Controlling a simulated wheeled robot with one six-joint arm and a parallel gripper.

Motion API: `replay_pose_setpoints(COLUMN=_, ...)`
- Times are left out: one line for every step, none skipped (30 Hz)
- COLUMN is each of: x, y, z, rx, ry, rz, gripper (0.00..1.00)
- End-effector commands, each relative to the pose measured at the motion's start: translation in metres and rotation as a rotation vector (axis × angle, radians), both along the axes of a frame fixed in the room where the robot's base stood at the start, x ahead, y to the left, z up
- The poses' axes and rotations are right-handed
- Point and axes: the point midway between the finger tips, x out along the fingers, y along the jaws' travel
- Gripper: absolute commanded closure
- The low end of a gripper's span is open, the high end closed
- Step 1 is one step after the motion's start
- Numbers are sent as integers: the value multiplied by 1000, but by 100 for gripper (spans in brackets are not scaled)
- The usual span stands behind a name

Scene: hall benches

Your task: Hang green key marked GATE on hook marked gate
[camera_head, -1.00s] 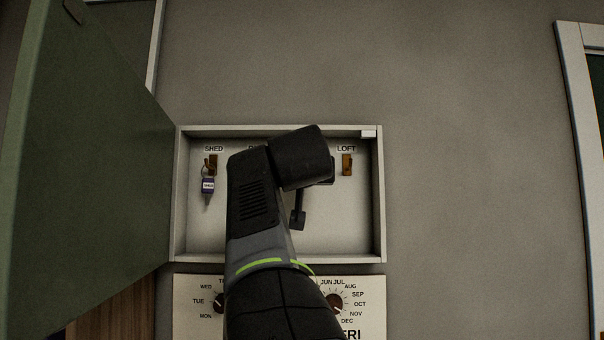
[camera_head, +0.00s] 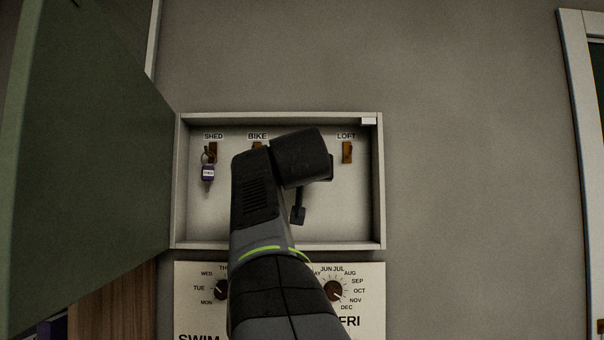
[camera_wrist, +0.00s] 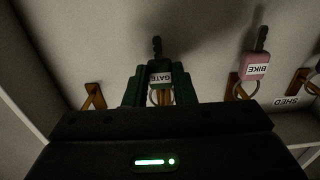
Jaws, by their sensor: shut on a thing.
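In the wrist view, which shows the cabinet upside down, my gripper (camera_wrist: 160,88) is shut on the green key marked GATE (camera_wrist: 161,79). The key's ring shows at its lower edge, with an orange-brown hook right behind or inside it; I cannot tell whether the ring is around that hook. The gate hook's label is not visible.
A purple key (camera_head: 208,173) hangs on the SHED hook. A pink BIKE key (camera_wrist: 256,66) hangs beside my gripper. The LOFT hook (camera_head: 347,152) is empty. The green cabinet door (camera_head: 90,170) stands open at left. A dial calendar (camera_head: 365,270) is below.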

Motion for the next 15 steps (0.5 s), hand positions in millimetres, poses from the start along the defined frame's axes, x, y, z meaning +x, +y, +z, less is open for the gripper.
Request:
replay_pose_setpoints(x=0, y=0, z=0, rx=0, ry=0, rz=0, gripper=100)
replay_pose_setpoints(x=0, y=0, z=0, rx=0, ry=0, rz=0, gripper=100)
replay_pose_setpoints(x=0, y=0, z=0, rx=0, ry=0, rz=0, gripper=100)
replay_pose_setpoints(x=0, y=0, z=0, rx=0, ry=0, rz=0, gripper=100)
replay_pose_setpoints(x=0, y=0, z=0, rx=0, ry=0, rz=0, gripper=100)
replay_pose_setpoints(x=0, y=0, z=0, rx=0, ry=0, rz=0, gripper=100)
replay_pose_setpoints(x=0, y=0, z=0, rx=0, ry=0, rz=0, gripper=100)
replay_pose_setpoints(x=0, y=0, z=0, rx=0, ry=0, rz=0, gripper=100)
replay_pose_setpoints(x=0, y=0, z=0, rx=0, ry=0, rz=0, gripper=100)
replay_pose_setpoints(x=0, y=0, z=0, rx=0, ry=0, rz=0, gripper=73)
replay_pose_setpoints(x=0, y=0, z=0, rx=0, ry=0, rz=0, gripper=67)
replay_pose_setpoints(x=0, y=0, z=0, rx=0, ry=0, rz=0, gripper=59)
replay_pose_setpoints(x=0, y=0, z=0, rx=0, ry=0, rz=0, gripper=53)
replay_pose_setpoints(x=0, y=0, z=0, rx=0, ry=0, rz=0, gripper=51)
replay_pose_setpoints(x=0, y=0, z=0, rx=0, ry=0, rz=0, gripper=51)
